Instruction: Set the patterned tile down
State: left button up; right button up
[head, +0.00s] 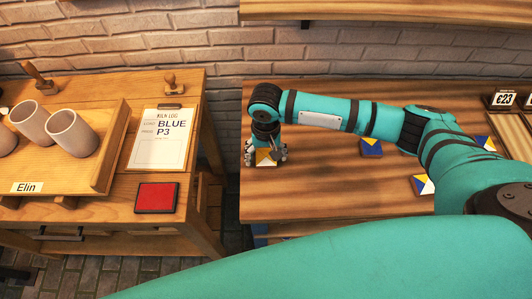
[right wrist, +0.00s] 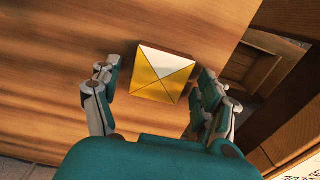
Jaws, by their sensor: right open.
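The patterned tile (head: 265,157), yellow with one white triangle, lies on the wooden table (head: 310,195) near its left edge. In the right wrist view the tile (right wrist: 163,75) lies between the spread fingers of my right gripper (right wrist: 161,88), with a gap on each side. My right gripper (head: 266,152) is open, pointing down over the tile in the head view. The left gripper is not in view.
Other patterned tiles (head: 371,148) (head: 422,185) (head: 484,143) lie farther right on the table. A gap separates it from the left workbench, which holds a tray (head: 103,175) of cups, a clipboard (head: 145,155) and a red pad (head: 157,197). The table's front middle is clear.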

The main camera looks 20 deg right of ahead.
aim_at(266, 157)
jog(key=shift+r, duration=0.1)
notch_tip(266, 157, up, 12)
jog(key=shift+b, duration=0.35)
dwell(0.5)
